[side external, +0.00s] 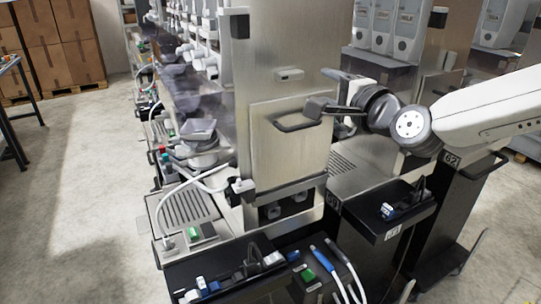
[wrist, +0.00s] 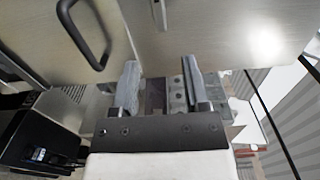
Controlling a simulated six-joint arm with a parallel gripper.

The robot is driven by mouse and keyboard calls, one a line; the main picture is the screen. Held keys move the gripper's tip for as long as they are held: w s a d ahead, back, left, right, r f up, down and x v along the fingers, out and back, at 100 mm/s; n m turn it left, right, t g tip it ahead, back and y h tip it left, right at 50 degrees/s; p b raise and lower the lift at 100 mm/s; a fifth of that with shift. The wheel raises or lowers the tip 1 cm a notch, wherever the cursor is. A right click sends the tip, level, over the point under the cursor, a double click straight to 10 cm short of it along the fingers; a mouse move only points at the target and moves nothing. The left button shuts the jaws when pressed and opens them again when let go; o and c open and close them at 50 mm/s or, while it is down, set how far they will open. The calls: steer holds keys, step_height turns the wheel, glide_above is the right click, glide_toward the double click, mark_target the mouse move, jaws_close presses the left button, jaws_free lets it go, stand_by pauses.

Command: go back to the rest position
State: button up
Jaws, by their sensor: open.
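My gripper (wrist: 160,82) is open in the wrist view, its two grey fingers apart with clear space between them. Nothing is held; what shows between the fingers is machine parts behind. In the side external view my arm comes in from the right and its end is close to the steel dispenser front. A steel panel (side external: 288,158) with a dark bar handle (side external: 298,124) is just left of my wrist. The handle (wrist: 84,38) also shows at the upper left of the wrist view, apart from the fingers.
Dispensers stand in a row going back, with scales and drip trays (side external: 185,208) at the left. Black shelves with small coloured connectors (side external: 388,211) and cables stick out in front. Cardboard boxes (side external: 62,45) are stacked at the far left. The floor (side external: 75,190) at left is clear.

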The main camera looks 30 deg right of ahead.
steer(key=s+d+f+n+g+y, duration=0.1)
steer(key=s+d+f+n+g, duration=0.15)
steer(key=f+n+g, duration=0.4)
steer(key=s+d+f+n+g, duration=0.1)
steer(key=d+f+n, duration=0.25)
steer(key=f, duration=0.65)
steer(key=s+d+f+n+g, duration=0.3)
steer(key=s+f+n+g, duration=0.1)
steer(key=s+f, duration=0.1)
steer(key=s+d+f+n+g+h, duration=0.1)
steer(key=s+d+f+n+g, duration=0.3)
steer(key=s+f, duration=0.2)
steer(key=shift+s+f, duration=0.15)
steer(key=shift+s, duration=0.7)
